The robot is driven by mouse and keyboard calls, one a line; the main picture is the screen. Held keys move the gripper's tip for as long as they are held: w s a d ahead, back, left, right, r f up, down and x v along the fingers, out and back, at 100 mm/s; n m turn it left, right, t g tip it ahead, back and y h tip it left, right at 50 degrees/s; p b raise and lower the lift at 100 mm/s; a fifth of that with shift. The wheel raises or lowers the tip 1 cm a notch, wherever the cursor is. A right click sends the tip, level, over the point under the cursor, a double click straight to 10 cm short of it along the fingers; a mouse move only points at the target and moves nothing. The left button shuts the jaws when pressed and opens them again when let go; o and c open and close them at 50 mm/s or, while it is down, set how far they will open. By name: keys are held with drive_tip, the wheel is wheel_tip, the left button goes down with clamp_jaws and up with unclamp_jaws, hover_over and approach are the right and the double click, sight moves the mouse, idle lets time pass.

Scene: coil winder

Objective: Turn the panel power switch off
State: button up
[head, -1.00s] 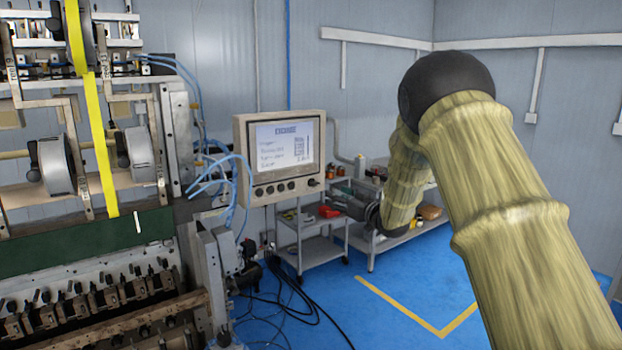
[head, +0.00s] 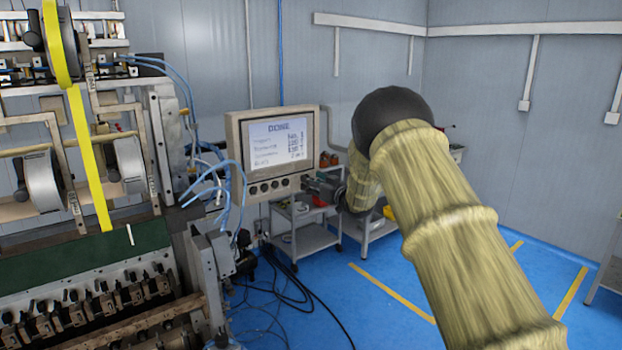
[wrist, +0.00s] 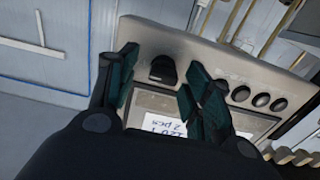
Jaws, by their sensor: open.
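The control panel (head: 236,150) has a pale grey frame and a lit screen, and stands at the middle of the head view. In the head view my gripper (head: 314,186) is at the panel's lower right corner and largely covers the switch there.
Several round black buttons (wrist: 240,94) sit in a row beside the knob. The coil winder (head: 90,275), with blue hoses and yellow tape, stands left of the panel. A grey cart (head: 305,238) stands behind, and black cables (head: 300,295) lie on the blue floor.

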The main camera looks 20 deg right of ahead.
drive_tip(key=shift+w+a, duration=0.3)
drive_tip(key=shift+w, duration=0.2)
drive_tip(key=shift+s+r, duration=0.3)
drive_tip(key=shift+r, duration=0.05)
drive_tip(key=c, duration=1)
